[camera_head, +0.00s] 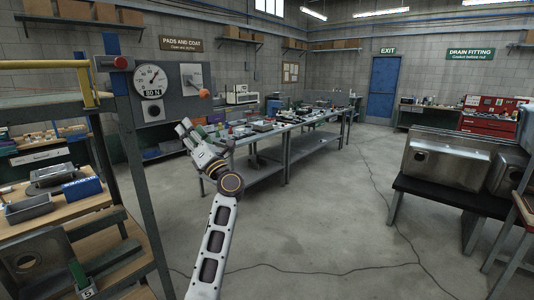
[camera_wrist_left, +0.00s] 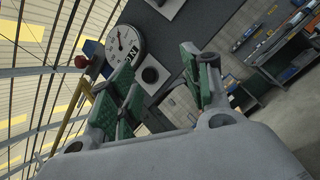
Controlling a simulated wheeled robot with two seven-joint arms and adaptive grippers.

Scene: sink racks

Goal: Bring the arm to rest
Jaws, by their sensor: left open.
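My left arm rises from the bottom middle of the head view, and its gripper (camera_head: 184,127) is held up in the air, pointing up and to the left. In the left wrist view the gripper (camera_wrist_left: 165,85) shows two green-padded fingers spread apart with nothing between them. Behind it stands a grey panel with a round dial gauge (camera_head: 150,81); the gauge also shows in the left wrist view (camera_wrist_left: 124,46). The gripper looks apart from the panel. My right gripper is in neither view.
A long metal workbench (camera_head: 285,134) with many small items stands behind the arm. At left are a wooden bench (camera_head: 75,211), a blue box (camera_head: 82,188) and a yellow rail (camera_head: 82,55). A steel sink (camera_head: 447,160) sits on a stand at right. The middle floor is clear except for cables.

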